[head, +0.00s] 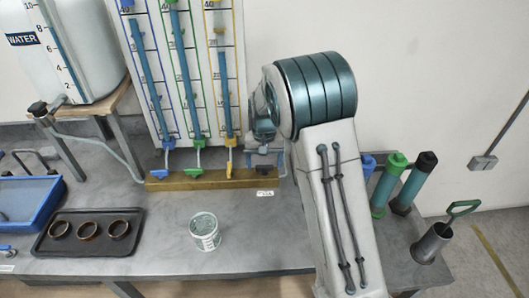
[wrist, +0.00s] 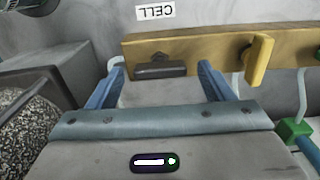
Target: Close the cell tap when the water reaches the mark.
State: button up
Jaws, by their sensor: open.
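In the wrist view, a dark bar-shaped handle (wrist: 160,69), apparently the cell tap, lies on the brass manifold (wrist: 205,47), near an upside-down "CELL" label (wrist: 155,12). My gripper (wrist: 162,70) is open. Its two blue fingers appear on either side of the handle, with space at both ends; I cannot tell the depth between them. In the head view my gripper (head: 264,160) is partly hidden by my arm at the manifold's right end, and the cell tap cannot be made out. Blue, green and yellow gauge tubes (head: 147,65) stand behind; which level is the mark is unclear.
A yellow tap (wrist: 258,60) and a green tap (wrist: 295,130) sit close by on the right in the wrist view. The water tank (head: 70,50) stands at left.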

aim_at(265, 166)
notch_tip(265, 166, up, 14)
jog(key=b, duration=0.1)
jog(key=shift+f, duration=0.25)
jog(key=s+d+t, duration=0.1)
jog(key=s+d, duration=0.2)
jog(key=s, duration=0.6)
jog(key=s+d+t, duration=0.1)
jog(key=s+d, duration=0.3)
jog(key=s, duration=0.6)
jog(key=s+d+t, duration=0.1)
jog(key=s+d, duration=0.3)
jog(key=s, duration=0.5)
jog(key=shift+s, duration=0.3)
jog(key=shift+d, duration=0.1)
dwell(2.1)
